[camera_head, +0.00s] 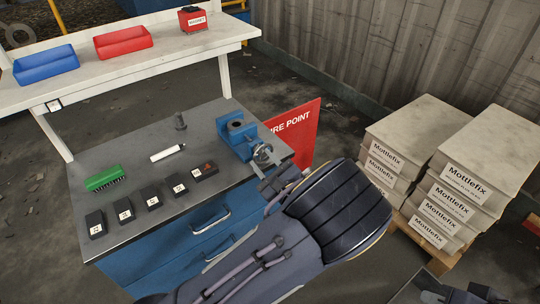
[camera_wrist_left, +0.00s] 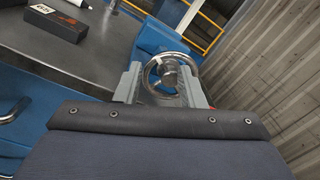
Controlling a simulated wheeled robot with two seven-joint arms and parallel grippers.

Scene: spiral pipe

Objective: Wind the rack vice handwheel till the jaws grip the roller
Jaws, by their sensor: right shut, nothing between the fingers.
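The blue vice (camera_head: 238,138) stands at the right end of the grey bench top. A short round piece (camera_head: 236,124) shows at its top, perhaps the roller; I cannot tell whether the jaws touch it. The metal handwheel (camera_head: 263,153) is on the vice's near right side. In the left wrist view the handwheel (camera_wrist_left: 162,64) is a shiny ring with a pale mark on its rim. My left gripper (camera_wrist_left: 163,88) is open, its two grey fingers apart on either side of the wheel's lower part. Contact is unclear. My right gripper (camera_head: 455,292) is shut and empty at the bottom right, partly cut off.
A red fire sign (camera_head: 297,138) stands behind the vice.

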